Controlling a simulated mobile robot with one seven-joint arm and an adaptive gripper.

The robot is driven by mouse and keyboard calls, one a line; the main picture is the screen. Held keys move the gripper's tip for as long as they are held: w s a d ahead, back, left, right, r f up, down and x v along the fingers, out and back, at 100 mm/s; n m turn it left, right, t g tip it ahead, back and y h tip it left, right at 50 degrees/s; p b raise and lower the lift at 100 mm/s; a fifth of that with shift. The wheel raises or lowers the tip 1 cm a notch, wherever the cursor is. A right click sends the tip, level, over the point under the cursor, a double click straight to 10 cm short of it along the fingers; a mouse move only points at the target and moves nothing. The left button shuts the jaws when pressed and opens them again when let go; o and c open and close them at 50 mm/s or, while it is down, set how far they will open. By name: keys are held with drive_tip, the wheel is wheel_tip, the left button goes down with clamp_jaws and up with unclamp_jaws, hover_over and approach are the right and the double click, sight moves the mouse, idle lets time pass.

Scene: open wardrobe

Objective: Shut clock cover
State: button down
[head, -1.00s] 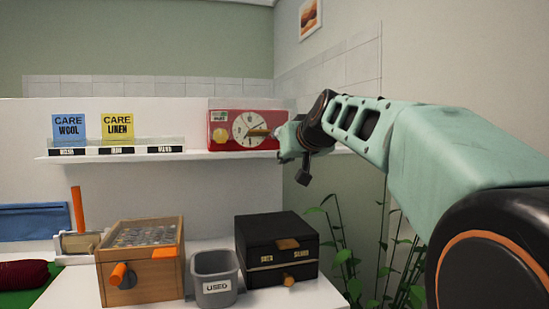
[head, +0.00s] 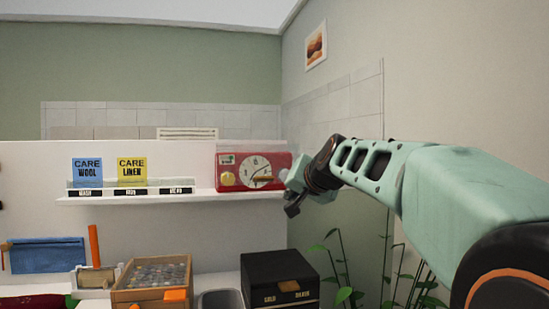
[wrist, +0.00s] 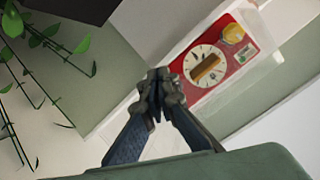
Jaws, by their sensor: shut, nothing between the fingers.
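The red clock (head: 226,172) stands at the right end of the white wall shelf. It has a white dial (head: 254,169), a tan bar across the dial and a yellow round knob (head: 228,180). In the wrist view the clock (wrist: 237,67) is at upper right, with a pale see-through edge around it that may be the cover; its exact position is unclear. My gripper (wrist: 158,84) is shut and empty, with the clock beyond its tips. In the head view my gripper (head: 287,178) is at the clock's right edge; I cannot tell if they touch.
Blue and yellow care cards (head: 132,170) stand in a clear rack left on the shelf. Below are a wooden box (head: 150,297), a grey bin (head: 221,299) and a black box (head: 279,272). A leafy plant (head: 345,270) is below my arm. The shelf between rack and clock is clear.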

wheel_tip(320, 180, up, 8)
drive_tip(key=s+m+p, duration=0.1)
drive_tip(key=m+p, duration=0.8)
drive_tip(key=p, duration=0.4)
drive_tip(key=m+p, duration=0.3)
drive_tip(key=p, duration=0.1)
approach(279, 178)
drive_tip(key=shift+g, duration=0.3)
drive_tip(key=x, duration=0.7)
drive_tip(key=shift+r, duration=0.25)
